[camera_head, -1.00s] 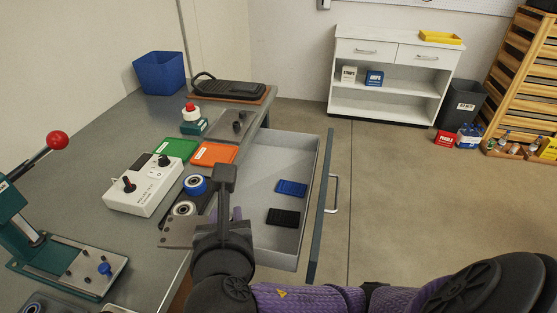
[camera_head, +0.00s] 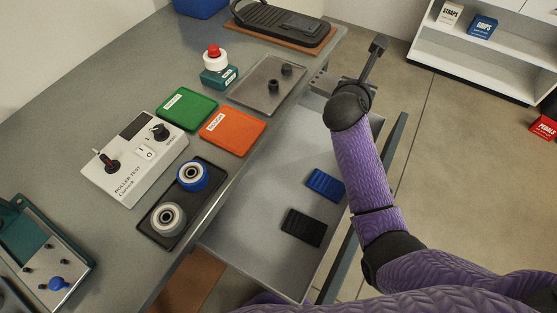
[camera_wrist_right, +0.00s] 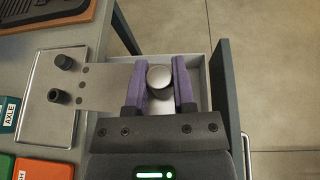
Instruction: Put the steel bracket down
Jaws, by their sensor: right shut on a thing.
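The steel bracket (camera_wrist_right: 108,87) is a flat grey plate with small holes in the right wrist view. It reaches left from my right gripper (camera_wrist_right: 160,88) toward a steel plate with two dark pegs (camera_wrist_right: 58,130). The purple fingers are shut, with a round silver part between them. I cannot tell whether the bracket touches the pegged plate. In the head view my right gripper (camera_head: 350,85) is over the far end of the open drawer, mostly hidden by my wrist. The pegged plate (camera_head: 250,92) lies on the bench to its left. My left gripper is out of view.
The open drawer (camera_head: 250,245) holds a blue block (camera_head: 325,184) and a black block (camera_head: 304,227).

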